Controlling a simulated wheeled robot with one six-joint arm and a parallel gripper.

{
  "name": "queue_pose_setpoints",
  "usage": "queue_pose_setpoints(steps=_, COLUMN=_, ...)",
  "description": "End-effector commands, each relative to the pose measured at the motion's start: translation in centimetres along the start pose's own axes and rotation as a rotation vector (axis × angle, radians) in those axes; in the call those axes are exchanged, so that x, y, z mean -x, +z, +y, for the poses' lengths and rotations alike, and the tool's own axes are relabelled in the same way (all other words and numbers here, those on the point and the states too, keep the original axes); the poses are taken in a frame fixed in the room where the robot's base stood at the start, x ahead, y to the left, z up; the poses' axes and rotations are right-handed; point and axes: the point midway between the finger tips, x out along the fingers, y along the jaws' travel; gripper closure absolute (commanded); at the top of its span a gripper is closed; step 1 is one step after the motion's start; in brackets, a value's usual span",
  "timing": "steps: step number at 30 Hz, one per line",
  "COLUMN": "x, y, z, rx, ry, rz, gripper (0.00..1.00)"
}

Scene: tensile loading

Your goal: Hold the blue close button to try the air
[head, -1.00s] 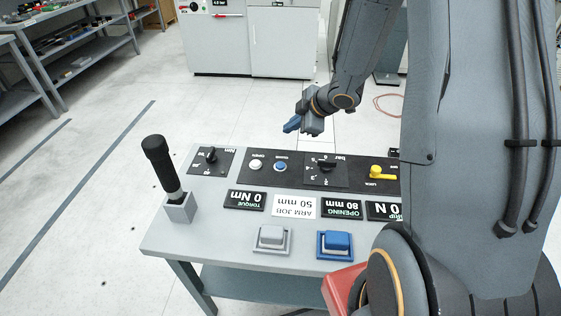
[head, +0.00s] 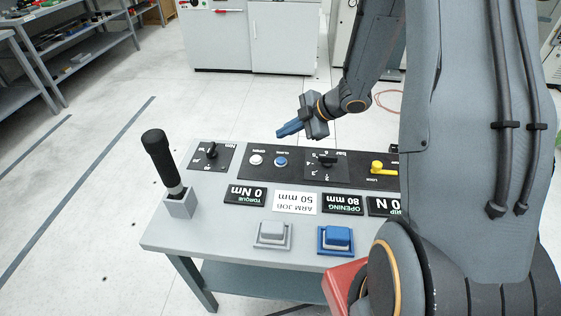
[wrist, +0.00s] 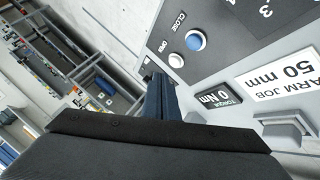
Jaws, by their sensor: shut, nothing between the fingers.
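The blue close button (head: 281,161) is a small round cap on the black control panel, beside the white open button (head: 256,160). In the wrist view the blue close button (wrist: 196,40) sits by the label CLOSE, with the white open button (wrist: 176,60) to its lower left. My gripper (head: 284,131) has blue fingers and is shut and empty. In the head view it appears just beyond the far edge of the panel, apart from the button. In the wrist view the fingers (wrist: 157,82) point toward the panel, left of and below the buttons.
A black joystick (head: 160,158) stands at the table's left. Dials (head: 326,160), a yellow lever (head: 377,167), and display plates (head: 295,202) sit near the buttons. A grey push pad (head: 272,234) and a blue push pad (head: 336,239) are at the near edge.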

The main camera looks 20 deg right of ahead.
Motion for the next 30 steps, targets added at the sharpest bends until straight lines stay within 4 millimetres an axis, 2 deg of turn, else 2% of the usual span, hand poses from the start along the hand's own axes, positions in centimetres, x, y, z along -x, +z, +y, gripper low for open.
queue_pose_setpoints(steps=19, x=-4.7, y=3.4, z=-3.4, rx=-0.002, ry=-0.001, rz=0.000, gripper=1.00)
queue_pose_setpoints(steps=30, x=-5.3, y=3.9, z=-3.9, rx=-0.001, ry=0.000, rz=0.000, gripper=1.00)
